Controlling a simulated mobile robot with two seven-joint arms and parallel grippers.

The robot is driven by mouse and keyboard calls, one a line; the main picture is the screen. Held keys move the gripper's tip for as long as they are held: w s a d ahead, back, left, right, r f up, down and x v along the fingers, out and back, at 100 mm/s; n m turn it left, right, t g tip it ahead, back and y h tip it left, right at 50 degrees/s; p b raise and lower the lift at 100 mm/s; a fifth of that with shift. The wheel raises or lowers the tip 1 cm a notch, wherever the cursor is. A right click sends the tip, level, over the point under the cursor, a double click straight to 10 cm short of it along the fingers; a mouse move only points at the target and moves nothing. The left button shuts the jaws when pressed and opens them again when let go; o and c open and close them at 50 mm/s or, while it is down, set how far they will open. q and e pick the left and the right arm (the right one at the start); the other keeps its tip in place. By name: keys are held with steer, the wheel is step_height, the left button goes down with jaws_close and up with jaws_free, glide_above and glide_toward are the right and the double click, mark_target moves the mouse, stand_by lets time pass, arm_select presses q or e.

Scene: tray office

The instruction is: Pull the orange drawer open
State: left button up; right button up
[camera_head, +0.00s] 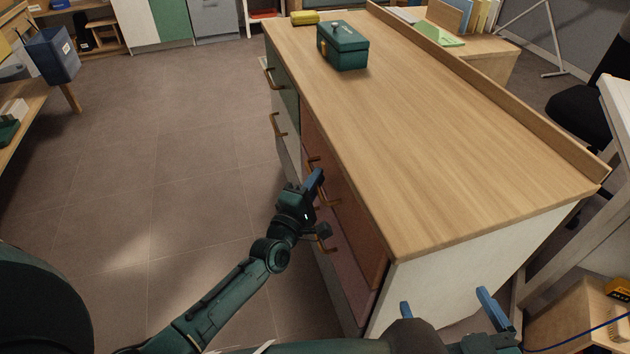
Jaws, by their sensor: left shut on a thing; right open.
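The orange drawer (352,222) is in the reddish-orange part of the long desk's left side, below the wooden top. Orange bar handles (325,245) stick out from these fronts. My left gripper (317,182), with blue fingers, is at the handles and shut on one of them; its wrist hides part of the grip. I cannot tell whether the drawer front stands out from its neighbours. My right gripper (446,306) is open and empty, in front of the desk's white end panel, with its two blue fingers well apart.
The wooden desktop (450,140) carries a dark green box (343,45) and a yellow object (305,17) at its far end. Grey tiled floor (160,180) left of the desk is clear. A wooden unit (575,315) stands at the lower right.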

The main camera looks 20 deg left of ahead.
arm_select(q)
jaws_close()
steer(key=s+a, duration=0.6)
steer(key=a, duration=0.3)
steer(key=s+a+p, duration=0.1)
steer(key=s+a, duration=0.5)
steer(key=a, duration=0.3)
arm_select(e)
steer(key=shift+s+d+g, duration=0.1)
steer(key=shift+s+g, duration=0.15)
steer(key=shift+g, duration=0.15)
arm_select(q)
steer(key=o, duration=0.6)
jaws_free()
steer(key=shift+s, duration=0.1)
steer(key=shift+p+v, duration=1)
steer(key=shift+v, duration=5.55)
arm_select(e)
steer(key=shift+s+d+r+m+h, duration=0.15)
steer(key=shift+d+r+m+h, duration=0.1)
steer(key=shift+r, duration=0.1)
steer(key=shift+s+d+r+m+h, duration=0.1)
steer(key=shift+r+m+h, duration=0.05)
steer(key=shift+r+m, duration=0.15)
